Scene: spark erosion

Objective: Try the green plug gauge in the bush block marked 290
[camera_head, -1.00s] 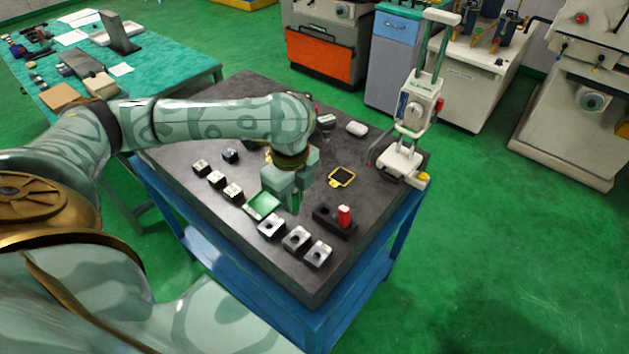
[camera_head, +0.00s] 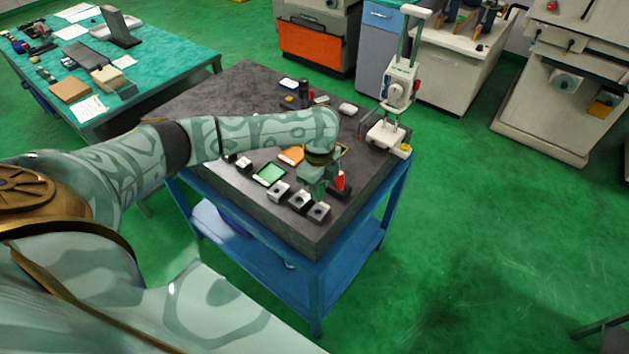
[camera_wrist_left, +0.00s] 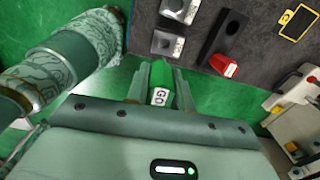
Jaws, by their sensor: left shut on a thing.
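My left gripper (camera_head: 318,192) is shut on the green plug gauge (camera_wrist_left: 160,78), whose white label reads GO in the left wrist view. It holds the gauge above the near end of the table, close to the row of bush blocks. In the head view, three light, bored blocks stand in that row: a left one (camera_head: 278,190), a middle one (camera_head: 298,202) and a right one (camera_head: 318,212). Two blocks (camera_wrist_left: 167,44) (camera_wrist_left: 180,10) show in the wrist view. I cannot read which is marked 290. The gauge tip looks clear of the blocks. My right gripper is out of view.
A black holder (camera_wrist_left: 231,30) with a red gauge (camera_wrist_left: 224,66) stands beside the blocks. A white stand instrument (camera_head: 390,132) stands at the table's right edge.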

